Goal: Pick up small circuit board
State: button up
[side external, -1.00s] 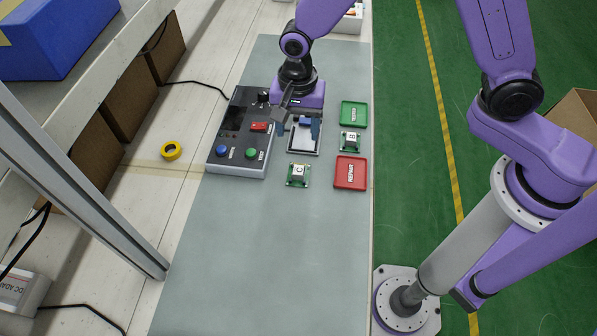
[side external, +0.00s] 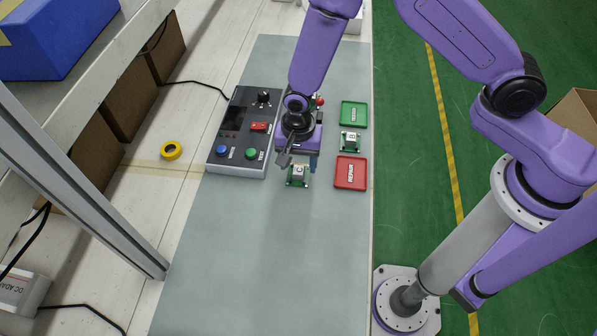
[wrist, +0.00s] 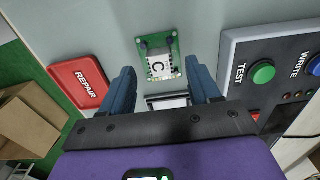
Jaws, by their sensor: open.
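A small green circuit board marked C (side external: 298,175) lies on the grey mat, and it also shows in the wrist view (wrist: 160,66) ahead of the fingers. A second small green board marked B (side external: 350,141) lies between the green and red trays. My gripper (wrist: 162,88) is open and empty, its two blue fingers apart on either side of board C's line in the wrist view. In the side view my gripper (side external: 299,160) is just behind board C, above the mat. Board C's far edge is partly hidden by it there.
A red REPAIR tray (side external: 350,173) and a green tray (side external: 353,114) stand on the right of the mat. A grey test box (side external: 240,135) with buttons stands on the left. A pale fixture (wrist: 166,101) shows partly between my fingers. The front mat (side external: 265,250) is clear.

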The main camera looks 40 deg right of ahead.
aim_at(299, 172)
jog(key=shift+f, duration=1.25)
jog(key=c, duration=1.1)
grip_shut()
jog(key=shift+r, duration=0.15)
